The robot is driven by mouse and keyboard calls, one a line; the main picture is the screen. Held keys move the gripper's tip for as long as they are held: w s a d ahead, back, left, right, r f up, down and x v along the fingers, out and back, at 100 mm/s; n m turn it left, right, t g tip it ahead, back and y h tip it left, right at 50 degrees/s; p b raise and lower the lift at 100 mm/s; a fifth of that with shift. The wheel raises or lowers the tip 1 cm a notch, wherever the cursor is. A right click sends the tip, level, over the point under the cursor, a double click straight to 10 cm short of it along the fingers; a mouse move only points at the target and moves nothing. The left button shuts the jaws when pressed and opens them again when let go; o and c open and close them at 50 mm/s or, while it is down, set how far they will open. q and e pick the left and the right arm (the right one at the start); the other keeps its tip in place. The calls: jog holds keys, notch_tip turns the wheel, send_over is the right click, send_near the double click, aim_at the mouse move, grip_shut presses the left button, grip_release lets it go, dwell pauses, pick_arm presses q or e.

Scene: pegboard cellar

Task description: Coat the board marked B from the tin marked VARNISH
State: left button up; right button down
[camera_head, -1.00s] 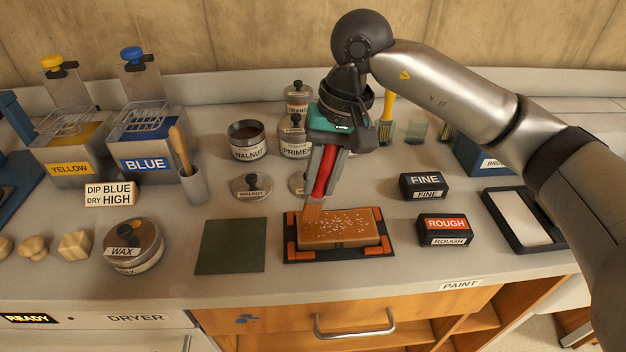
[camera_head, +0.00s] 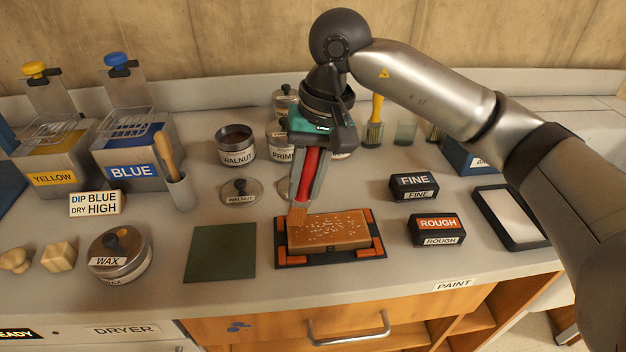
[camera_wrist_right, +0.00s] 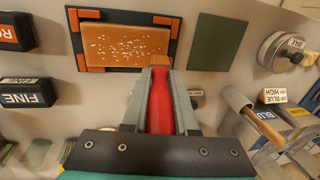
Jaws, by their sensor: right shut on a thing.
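A brown wooden board (camera_head: 340,233) with pale specks lies in a black holder with orange corners (camera_head: 283,262). A small mark on its front edge is too small to read. My right gripper (camera_head: 312,165) is shut on the red handle of a brush (camera_wrist_right: 160,100). The bristles (camera_head: 298,214) point down at the board's back left corner; I cannot tell whether they touch it. The wrist view also shows the board (camera_wrist_right: 120,45). Tins marked WALNUT (camera_head: 236,146) and PRIMER (camera_head: 276,142), its label partly hidden, stand behind. I see no readable VARNISH label. My left gripper is not in view.
A green pad (camera_head: 220,252) lies left of the holder, beside a WAX tin (camera_head: 120,255). FINE (camera_head: 413,186) and ROUGH (camera_head: 436,229) blocks sit to the right.

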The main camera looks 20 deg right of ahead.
jog(key=shift+w+a, duration=0.15)
jog(key=shift+a, duration=0.4)
jog(key=shift+s+d+b, duration=0.2)
jog(key=shift+d+b, duration=0.2)
jog(key=shift+d, duration=0.45)
jog(key=shift+s+d+f+b, duration=0.1)
jog(key=shift+s+d+b, duration=0.15)
jog(key=shift+d, duration=0.4)
jog(key=shift+s+d+f+b, duration=0.15)
jog(key=shift+d+b, duration=0.2)
jog(key=shift+d, duration=0.25)
jog(key=shift+r, duration=0.4)
jog(key=a+p+v, duration=0.1)
jog(key=p+v, duration=0.4)
jog(key=v, duration=0.2)
jog(key=shift+w+a+r, duration=0.25)
jog(key=shift+a, duration=0.2)
